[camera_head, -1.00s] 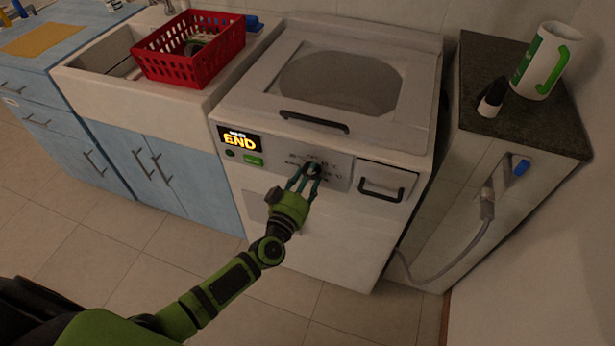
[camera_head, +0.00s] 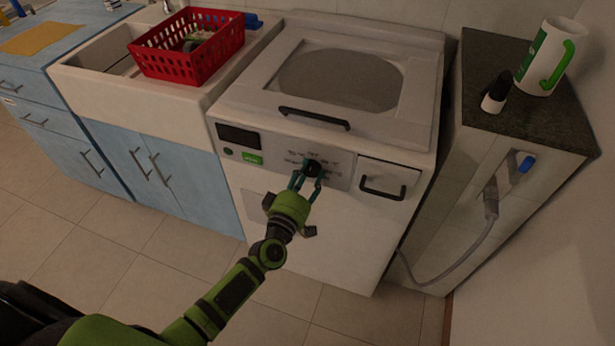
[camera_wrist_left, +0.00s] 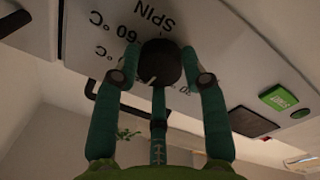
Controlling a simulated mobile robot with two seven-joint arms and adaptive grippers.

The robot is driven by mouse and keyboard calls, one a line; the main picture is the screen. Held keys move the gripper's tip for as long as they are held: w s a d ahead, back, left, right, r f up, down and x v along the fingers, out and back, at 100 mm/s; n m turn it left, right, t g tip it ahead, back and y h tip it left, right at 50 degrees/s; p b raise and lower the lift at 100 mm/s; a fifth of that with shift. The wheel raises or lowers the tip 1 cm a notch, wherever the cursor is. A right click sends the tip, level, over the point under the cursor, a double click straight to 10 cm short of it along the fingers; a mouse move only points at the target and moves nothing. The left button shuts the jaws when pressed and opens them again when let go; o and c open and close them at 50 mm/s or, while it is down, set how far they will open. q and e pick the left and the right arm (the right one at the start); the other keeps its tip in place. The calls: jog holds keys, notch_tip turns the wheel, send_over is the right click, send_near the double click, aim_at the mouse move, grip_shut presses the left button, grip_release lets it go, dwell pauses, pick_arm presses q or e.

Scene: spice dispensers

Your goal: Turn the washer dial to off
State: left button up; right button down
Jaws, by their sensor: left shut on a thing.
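The white washer (camera_head: 350,245) stands at the middle of the head view. Its black round dial (camera_head: 312,167) is on the front panel, between the small display and the drawer. In the wrist view the dial (camera_wrist_left: 160,62) has temperature marks and the word SPIN around it, and a light pointer line. My left gripper (camera_head: 307,181) is at the panel, its teal fingers shut on the dial from both sides. The display (camera_head: 239,136) is dark. The green button (camera_head: 250,158) is below it. My right gripper is out of view.
A red basket (camera_head: 190,62) sits over the sink (camera_head: 85,80) at the left. A black handle (camera_head: 314,119) sticks out above the panel, and a drawer handle (camera_head: 383,190) is right of the dial. A mug (camera_head: 540,62) stands on the right cabinet. The floor in front is clear.

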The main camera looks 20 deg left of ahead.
pick_arm(q)
jog(key=shift+n, duration=0.6)
jog(key=o, duration=1.2)
jog(key=shift+c, duration=0.2)
jog(key=shift+s, duration=0.15)
jog(key=s, duration=1.1)
jog(key=shift+s+a+f, duration=0.25)
jog(key=shift+s+a, duration=0.1)
jog(key=shift+a, duration=0.1)
jog(key=shift+f, duration=0.1)
